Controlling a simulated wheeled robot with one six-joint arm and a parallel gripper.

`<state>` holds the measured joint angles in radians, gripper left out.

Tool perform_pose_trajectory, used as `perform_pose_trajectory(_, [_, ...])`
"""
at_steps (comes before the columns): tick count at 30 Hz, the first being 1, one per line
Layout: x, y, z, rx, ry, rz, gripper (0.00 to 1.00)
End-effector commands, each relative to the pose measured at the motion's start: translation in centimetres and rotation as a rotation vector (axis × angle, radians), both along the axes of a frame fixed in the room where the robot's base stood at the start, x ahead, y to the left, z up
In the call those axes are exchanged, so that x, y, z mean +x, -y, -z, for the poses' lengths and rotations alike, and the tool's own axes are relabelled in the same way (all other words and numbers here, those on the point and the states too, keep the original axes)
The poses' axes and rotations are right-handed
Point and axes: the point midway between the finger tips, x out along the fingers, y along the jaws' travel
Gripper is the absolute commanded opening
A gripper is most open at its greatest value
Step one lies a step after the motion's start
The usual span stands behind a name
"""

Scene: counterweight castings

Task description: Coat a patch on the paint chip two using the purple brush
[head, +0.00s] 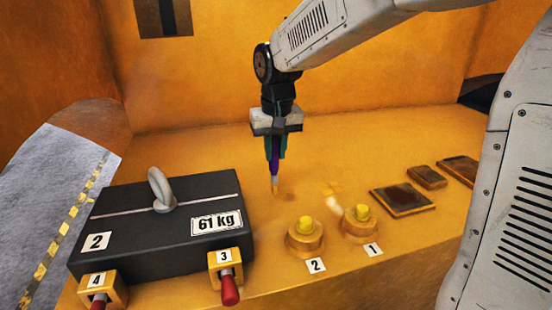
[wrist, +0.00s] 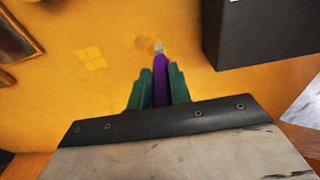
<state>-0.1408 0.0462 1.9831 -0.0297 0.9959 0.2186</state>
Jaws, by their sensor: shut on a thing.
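My gripper (head: 275,150) has green fingers and is shut on the purple brush (head: 274,163), which points down with its pale tip low over the orange surface. The brush (wrist: 160,78) also shows between the fingers (wrist: 158,88) in the wrist view. A small tan-brown patch (wrist: 143,43) lies beside the brush tip there. I cannot tell whether the tip touches the surface. A lighter yellow blotch (wrist: 91,59) lies to the left of it; this blotch (head: 331,189) is right of the brush in the head view. Neither patch has a readable number, so which is chip two is unclear.
A black 61 kg block (head: 135,247) with a ring stands left of the brush. Yellow-topped round fittings (head: 305,240) and (head: 361,226), labelled 2 and 1, stand at the front. Rusty flat plates (head: 403,199) lie right. Red-handled levers (head: 229,288) sit at the front edge.

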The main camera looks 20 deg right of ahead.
Motion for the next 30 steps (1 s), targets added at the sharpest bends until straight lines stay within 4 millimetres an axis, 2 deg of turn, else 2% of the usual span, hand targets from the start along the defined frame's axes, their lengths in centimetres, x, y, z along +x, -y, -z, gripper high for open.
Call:
perform_pose_trajectory(15, [0.0,0.3,-4.4,0.0,0.002,0.003,0.0])
perform_pose_trajectory(30, [0.0,0.3,-4.9,0.0,0.0,0.004,0.0])
